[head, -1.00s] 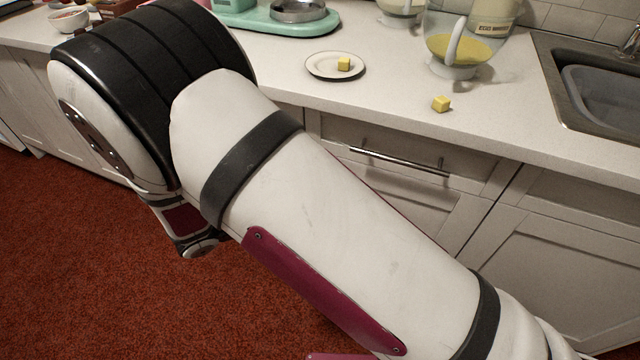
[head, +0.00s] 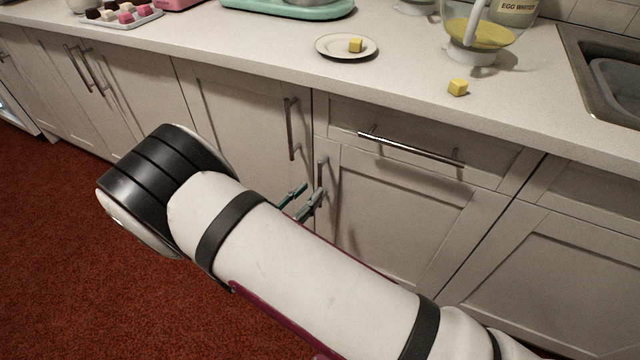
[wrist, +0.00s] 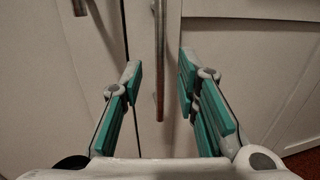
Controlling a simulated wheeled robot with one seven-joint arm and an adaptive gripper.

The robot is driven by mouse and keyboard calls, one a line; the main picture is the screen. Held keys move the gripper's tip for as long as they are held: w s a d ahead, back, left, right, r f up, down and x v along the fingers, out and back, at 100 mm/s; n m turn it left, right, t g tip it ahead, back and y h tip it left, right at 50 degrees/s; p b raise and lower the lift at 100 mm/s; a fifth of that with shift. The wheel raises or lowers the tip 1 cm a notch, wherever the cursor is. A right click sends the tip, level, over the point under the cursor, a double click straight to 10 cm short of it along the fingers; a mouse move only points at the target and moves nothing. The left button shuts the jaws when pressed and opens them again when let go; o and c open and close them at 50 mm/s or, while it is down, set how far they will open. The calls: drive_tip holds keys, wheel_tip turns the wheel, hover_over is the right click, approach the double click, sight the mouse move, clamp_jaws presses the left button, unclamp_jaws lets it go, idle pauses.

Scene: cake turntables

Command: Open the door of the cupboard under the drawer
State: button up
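The cupboard door (head: 390,205) under the drawer (head: 420,135) is a shut, pale panelled door. Its vertical metal handle (head: 320,180) is near its left edge, and the handle also shows in the wrist view (wrist: 160,65). My gripper (head: 303,197) is just in front of the handle's lower part. In the wrist view my gripper (wrist: 160,78) has its two teal-padded fingers apart, with the handle running down between them. I see a gap on each side of the handle there. My arm hides part of the door's lower left.
The neighbouring door to the left has its own vertical handle (head: 290,130) close by; its lower end shows in the wrist view (wrist: 79,8). The drawer's bar handle (head: 410,148) juts out above. The counter (head: 400,85) overhangs the cupboards. Red floor (head: 60,240) is clear at left.

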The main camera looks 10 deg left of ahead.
sight(320, 183)
drive_tip(key=shift+b+x, duration=0.35)
drive_tip(key=shift+x, duration=2.3)
clamp_jaws()
